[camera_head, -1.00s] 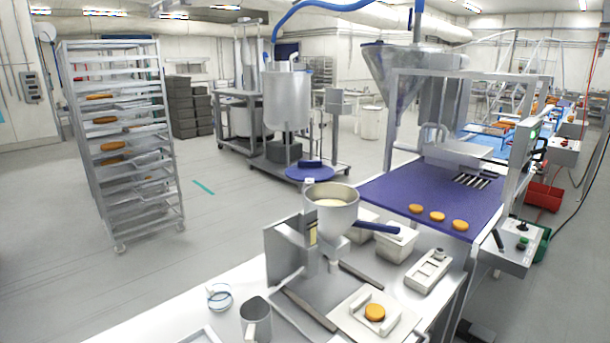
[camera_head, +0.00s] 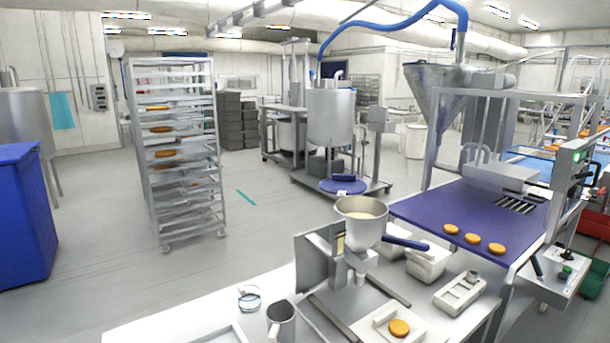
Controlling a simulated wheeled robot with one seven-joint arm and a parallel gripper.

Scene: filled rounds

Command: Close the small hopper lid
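The small hopper (camera_head: 361,226) is a round steel bowl on the small depositing machine on the white table. Its mouth is open and pale filling shows inside. A blue round lid (camera_head: 343,185) with a blue grip shows just behind the hopper's rim, tipped up and clear of the mouth; its hinge is too small to make out. A blue handle (camera_head: 405,243) sticks out to the right of the hopper. My gripper is not in view.
A metal jug (camera_head: 281,322), a small glass dish (camera_head: 249,298) and white tubs (camera_head: 428,262) stand around the machine. A round filled cake (camera_head: 399,328) sits under it. A tray rack (camera_head: 176,150) and blue bin (camera_head: 24,215) stand left, with open floor between.

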